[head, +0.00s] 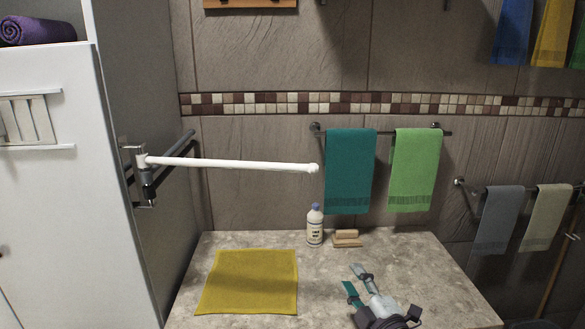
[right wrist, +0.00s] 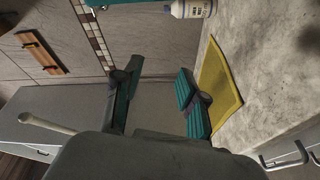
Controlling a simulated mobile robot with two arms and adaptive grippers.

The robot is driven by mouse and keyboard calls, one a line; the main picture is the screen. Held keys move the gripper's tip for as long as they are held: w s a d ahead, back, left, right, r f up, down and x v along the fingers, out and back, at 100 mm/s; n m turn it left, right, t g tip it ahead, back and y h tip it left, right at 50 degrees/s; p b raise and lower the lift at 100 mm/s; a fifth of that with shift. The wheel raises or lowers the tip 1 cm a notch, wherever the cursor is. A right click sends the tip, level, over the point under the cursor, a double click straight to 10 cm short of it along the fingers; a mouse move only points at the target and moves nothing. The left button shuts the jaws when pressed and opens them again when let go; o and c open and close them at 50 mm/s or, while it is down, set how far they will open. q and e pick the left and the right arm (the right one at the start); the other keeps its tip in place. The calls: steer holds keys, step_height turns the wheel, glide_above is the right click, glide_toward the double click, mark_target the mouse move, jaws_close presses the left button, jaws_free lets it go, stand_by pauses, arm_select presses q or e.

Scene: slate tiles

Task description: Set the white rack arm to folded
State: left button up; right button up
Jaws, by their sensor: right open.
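The white rack arm (head: 235,163) is a thin rod on a metal bracket (head: 146,175) at the side of the tall white cabinet. It sticks out to the right, away from the cabinet side, over the counter. A dark arm (head: 175,160) beside it lies along the cabinet side. In the right wrist view the white rod's end (right wrist: 48,122) shows at the left, apart from the fingers. My right gripper (head: 356,281) is open and empty above the counter, to the right of and lower in the picture than the rod's tip. Its teal-padded fingers show in the wrist view (right wrist: 158,98). My left gripper is not in view.
The stone counter (head: 420,255) bears a yellow cloth (head: 250,282), a white bottle (head: 314,228) and a wooden brush (head: 346,239). Teal (head: 348,170) and green (head: 414,170) towels hang on a wall rail just right of the rod's tip.

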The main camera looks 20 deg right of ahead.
step_height(320, 180, up, 10)
steer(key=w+n+t+y, duration=0.3)
steer(key=n+y, duration=0.3)
steer(key=n, duration=0.3)
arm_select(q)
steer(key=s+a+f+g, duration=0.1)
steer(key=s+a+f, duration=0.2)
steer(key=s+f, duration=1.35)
arm_select(e)
steer(key=n+g+y, duration=1)
steer(key=n+y, duration=0.3)
steer(key=n, duration=1)
glide_toward(292, 168)
steer(key=shift+m, duration=0.3)
steer(key=p+x, duration=0.3)
steer(key=x, duration=0.1)
steer(key=p+x, duration=0.3)
steer(key=x, duration=0.1)
steer(key=shift+w+a+r, duration=0.1)
steer(key=shift+w, duration=0.4)
steer(key=shift+w+a+r+p, duration=0.1)
steer(key=shift+w+a+p, duration=0.3)
steer(key=shift+a, duration=0.15)
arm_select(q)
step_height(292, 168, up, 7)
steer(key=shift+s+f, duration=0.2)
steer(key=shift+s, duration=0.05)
arm_select(e)
steer(key=shift+c, duration=0.3)
jaws_close()
